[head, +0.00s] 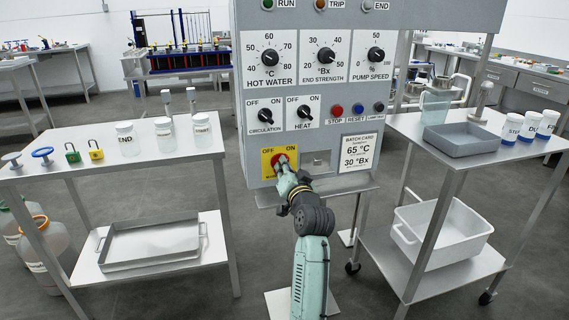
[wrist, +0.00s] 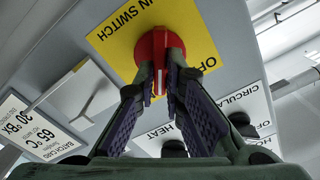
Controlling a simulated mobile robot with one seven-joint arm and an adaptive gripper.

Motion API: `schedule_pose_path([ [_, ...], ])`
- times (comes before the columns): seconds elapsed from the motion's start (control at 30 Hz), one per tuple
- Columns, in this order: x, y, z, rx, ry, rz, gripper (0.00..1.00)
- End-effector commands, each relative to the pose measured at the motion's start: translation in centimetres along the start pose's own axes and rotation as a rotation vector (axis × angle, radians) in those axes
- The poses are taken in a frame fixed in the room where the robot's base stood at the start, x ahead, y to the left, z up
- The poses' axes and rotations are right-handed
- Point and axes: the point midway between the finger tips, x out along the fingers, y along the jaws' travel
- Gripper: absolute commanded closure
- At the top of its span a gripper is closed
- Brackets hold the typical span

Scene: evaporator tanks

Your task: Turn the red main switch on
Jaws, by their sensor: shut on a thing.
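The red main switch (head: 280,160) is a round red knob on a yellow plate (head: 266,154) marked OFF and ON, at the lower left of the grey control panel. My gripper (head: 284,166) is at the knob and covers part of it in the head view. In the wrist view my gripper (wrist: 160,78) has its two fingers closed on the raised grip of the red switch (wrist: 153,45), one finger on each side. The yellow plate (wrist: 112,38) appears upside down there.
The control panel (head: 320,90) carries black dials, the circulation knob (head: 265,115), the heat knob (head: 304,112) and small buttons. A batch card (head: 357,152) is right of the switch. Tables with jars (head: 125,138) and a grey tray (head: 461,139) flank the panel.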

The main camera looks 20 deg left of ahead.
Motion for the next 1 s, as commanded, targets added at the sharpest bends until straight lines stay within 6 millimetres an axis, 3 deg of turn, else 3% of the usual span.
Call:
schedule_pose_path([
  [0.4,0.0,0.11,-0.04,0.191,0.0,0.0,1.0],
  [0.97,0.01,0.17,0.02,0.218,0.0,0.0,1.0],
  [1.0,0.01,0.17,0.02,0.218,0.0,0.0,0.88],
])
